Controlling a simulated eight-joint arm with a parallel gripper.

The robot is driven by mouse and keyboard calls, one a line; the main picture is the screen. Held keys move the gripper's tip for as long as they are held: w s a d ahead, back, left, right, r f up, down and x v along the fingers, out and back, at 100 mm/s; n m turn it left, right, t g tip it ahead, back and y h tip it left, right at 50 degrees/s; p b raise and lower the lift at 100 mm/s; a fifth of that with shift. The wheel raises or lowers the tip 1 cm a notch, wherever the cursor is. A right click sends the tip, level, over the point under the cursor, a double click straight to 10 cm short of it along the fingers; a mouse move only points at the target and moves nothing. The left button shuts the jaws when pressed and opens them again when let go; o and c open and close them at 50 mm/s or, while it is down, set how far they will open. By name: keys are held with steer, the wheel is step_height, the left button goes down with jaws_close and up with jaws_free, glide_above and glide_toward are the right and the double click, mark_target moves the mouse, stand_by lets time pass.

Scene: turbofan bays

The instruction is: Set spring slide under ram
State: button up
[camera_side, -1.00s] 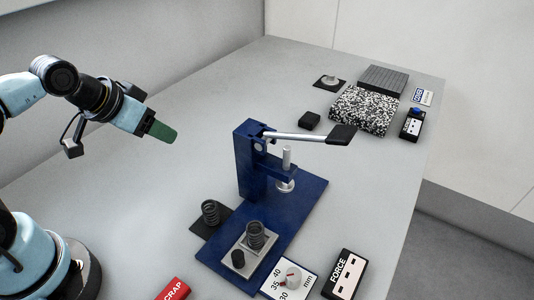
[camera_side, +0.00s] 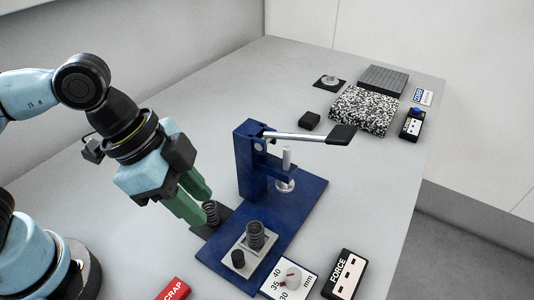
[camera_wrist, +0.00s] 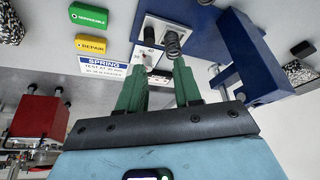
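The spring slide (camera_side: 241,264) is a light grey plate on the front of the blue press base (camera_side: 302,210), carrying an upright dark coil spring (camera_side: 255,236) and a black knob (camera_side: 238,259). The ram (camera_side: 286,158) is a silver rod with a round foot, raised behind the slide and clear of its spring.
The press lever (camera_side: 310,137) sticks out to the right. A dial card (camera_side: 280,289), FORCE box (camera_side: 345,273) and red SCRAP tag (camera_side: 173,290) lie in front. A speckled block (camera_side: 362,110) stands far back. The table left of the press column is clear.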

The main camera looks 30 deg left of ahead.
mark_target(237, 254)
steer(key=shift+m, duration=0.5)
steer(key=shift+s+d+x, duration=0.2)
steer(key=shift+s+x, duration=0.05)
steer(key=shift+x, duration=1.75)
steer(key=shift+s+d+x, duration=0.15)
steer(key=shift+s+x, duration=0.1)
steer(key=shift+x, duration=1.8)
steer(key=shift+s+d+x, duration=0.2)
steer(key=shift+s+x, duration=0.1)
steer(key=shift+x, duration=1.7)
steer(key=shift+c, duration=0.3)
jaws_close()
steer(key=shift+w, duration=0.1)
